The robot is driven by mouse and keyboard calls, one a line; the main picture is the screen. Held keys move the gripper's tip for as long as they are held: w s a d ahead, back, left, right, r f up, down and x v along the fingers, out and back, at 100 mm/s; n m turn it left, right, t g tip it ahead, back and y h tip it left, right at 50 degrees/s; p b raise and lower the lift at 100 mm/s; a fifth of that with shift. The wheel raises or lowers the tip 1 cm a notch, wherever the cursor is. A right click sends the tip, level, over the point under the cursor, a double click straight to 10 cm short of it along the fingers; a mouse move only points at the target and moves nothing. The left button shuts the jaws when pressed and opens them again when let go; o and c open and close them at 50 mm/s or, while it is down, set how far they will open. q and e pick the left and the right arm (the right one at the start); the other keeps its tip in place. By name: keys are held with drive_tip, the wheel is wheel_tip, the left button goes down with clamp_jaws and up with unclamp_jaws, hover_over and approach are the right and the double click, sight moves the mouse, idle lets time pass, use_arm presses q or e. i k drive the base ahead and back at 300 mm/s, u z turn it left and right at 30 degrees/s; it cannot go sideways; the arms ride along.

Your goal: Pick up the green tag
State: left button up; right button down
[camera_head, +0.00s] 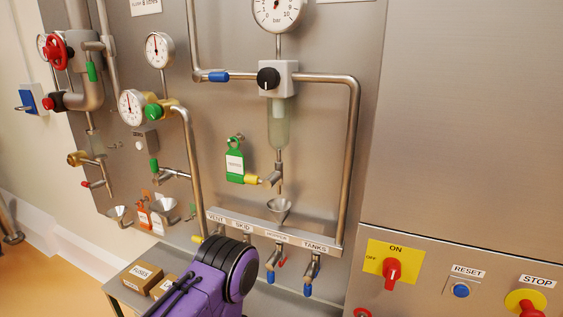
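The green tag (235,162) hangs on the steel panel, left of the clear filter bowl (279,122). It has a hole at the top and a white label on its front. It hangs near a small hook or stud on the panel. A yellow-handled valve (255,180) sits just right of its lower end. A purple arm link of mine shows at the bottom centre, below and apart from the tag. Neither of my grippers is in view.
Steel pipes frame the tag on both sides. A funnel (279,209) and a labelled manifold (275,234) with several small valves stand below it. Cardboard boxes (140,275) lie on a shelf at lower left. A switch panel (450,270) is at lower right.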

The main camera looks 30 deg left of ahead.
sight(234, 160)
drive_tip(key=z, duration=2.9)
drive_tip(key=k, duration=1.55)
drive_tip(key=u, duration=0.75)
